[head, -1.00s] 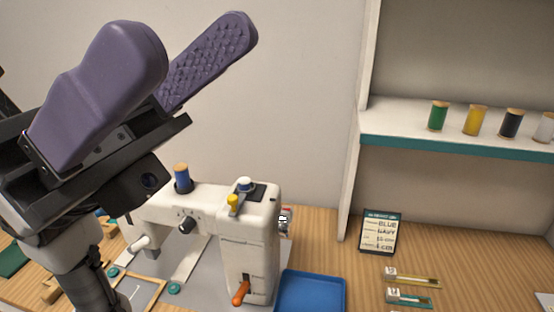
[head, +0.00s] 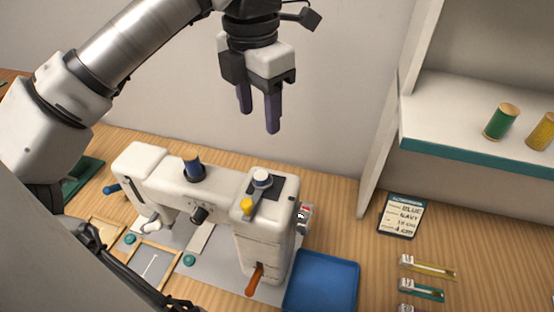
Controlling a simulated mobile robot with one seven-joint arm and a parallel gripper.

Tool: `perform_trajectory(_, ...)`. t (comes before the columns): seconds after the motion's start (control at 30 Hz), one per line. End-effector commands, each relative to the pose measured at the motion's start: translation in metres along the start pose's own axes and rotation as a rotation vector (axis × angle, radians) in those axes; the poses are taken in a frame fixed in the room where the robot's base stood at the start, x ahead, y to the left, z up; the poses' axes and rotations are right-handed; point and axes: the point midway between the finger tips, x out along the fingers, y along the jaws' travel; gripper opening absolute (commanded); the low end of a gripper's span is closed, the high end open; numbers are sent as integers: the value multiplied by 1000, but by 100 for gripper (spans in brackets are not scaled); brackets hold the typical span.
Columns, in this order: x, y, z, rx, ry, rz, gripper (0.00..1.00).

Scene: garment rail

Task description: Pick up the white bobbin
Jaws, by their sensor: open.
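A small white round piece that looks like the white bobbin (head: 262,178) sits on a dark plate (head: 267,188) on top of the right end of the white sewing machine (head: 265,235). A yellow knob stands close to its front left. My gripper (head: 259,119) points down with its two purple fingers apart and nothing between them. It appears above the bobbin in the picture, clear of the machine; how far it is in depth I cannot tell.
A blue tray (head: 321,283) and an order card (head: 401,216) lie to the right. A shelf (head: 450,115) holds green (head: 501,122) and yellow (head: 541,132) spools.

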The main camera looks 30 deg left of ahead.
Motion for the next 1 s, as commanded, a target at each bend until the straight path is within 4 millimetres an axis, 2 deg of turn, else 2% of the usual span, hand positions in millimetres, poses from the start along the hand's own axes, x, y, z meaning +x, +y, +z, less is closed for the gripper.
perform_trajectory(0.17,9,6,-7,-22,32,11,51)
perform_trajectory(0.27,23,5,-7,-20,30,9,51)
perform_trajectory(0.5,74,5,-8,-19,29,10,51)
perform_trajectory(0.6,86,5,-8,-18,28,10,51)
perform_trajectory(0.77,93,5,-8,-19,26,10,51)
perform_trajectory(1.0,128,3,-8,-19,27,8,51)
